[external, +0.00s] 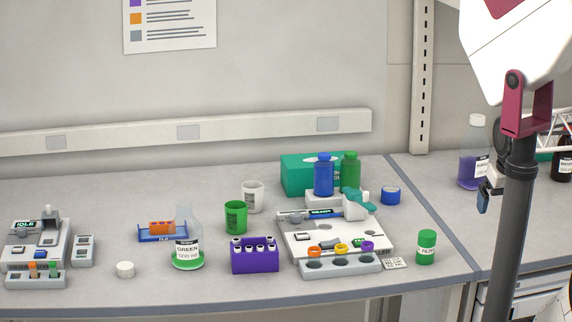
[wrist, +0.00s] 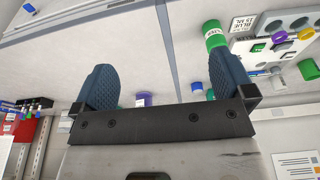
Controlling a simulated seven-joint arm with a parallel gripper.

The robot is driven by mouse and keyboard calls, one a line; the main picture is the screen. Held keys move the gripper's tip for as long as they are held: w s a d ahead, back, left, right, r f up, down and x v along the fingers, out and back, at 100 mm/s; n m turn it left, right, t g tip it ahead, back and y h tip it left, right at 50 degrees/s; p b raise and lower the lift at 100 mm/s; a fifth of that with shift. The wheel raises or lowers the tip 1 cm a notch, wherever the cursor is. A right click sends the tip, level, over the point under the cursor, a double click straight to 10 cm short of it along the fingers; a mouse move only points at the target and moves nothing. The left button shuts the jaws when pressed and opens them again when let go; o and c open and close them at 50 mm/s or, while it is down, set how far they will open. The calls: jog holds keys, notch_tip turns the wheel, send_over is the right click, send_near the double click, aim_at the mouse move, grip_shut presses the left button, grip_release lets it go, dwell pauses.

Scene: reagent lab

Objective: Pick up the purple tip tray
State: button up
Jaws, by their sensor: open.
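A purple block-shaped rack (external: 255,258) stands on the bench in the external view, left of the white and grey device. Several small vials with dark and white tops stand in its top. It is the only purple tray-like thing I can make out; I cannot pick it out in the wrist view. My gripper (external: 484,200) is at the far right of the external view, above the bench, well away from the rack and partly hidden by my arm. In the wrist view my gripper (wrist: 160,82) shows two dark blue fingers wide apart, with nothing held between them.
A clear bottle with green liquid (external: 187,248) stands left of the rack. A green beaker (external: 236,217) is behind it. A grey strip with round wells (external: 340,265) and the white device (external: 335,240) are to its right. A green jar (external: 426,247) stands farther right.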

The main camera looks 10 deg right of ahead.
jog(key=w+a+f+m+g+y, duration=0.1)
jog(key=w+a+m+y, duration=0.15)
jog(key=a, duration=0.25)
jog(key=w+a+f+m+y, duration=0.1)
jog(key=w+a+y, duration=0.1)
jog(key=w+a, duration=0.3)
jog(key=m+g+y, duration=0.1)
jog(key=m+y, duration=0.8)
jog(key=m, duration=0.6)
send_near(256, 246)
jog(key=a, duration=0.1)
jog(key=shift+w+a, duration=0.3)
jog(key=shift+a, duration=0.15)
jog(key=shift+a, duration=0.1)
jog(key=shift+x, duration=1.15)
jog(key=shift+a, duration=0.1)
jog(key=shift+x, duration=2.5)
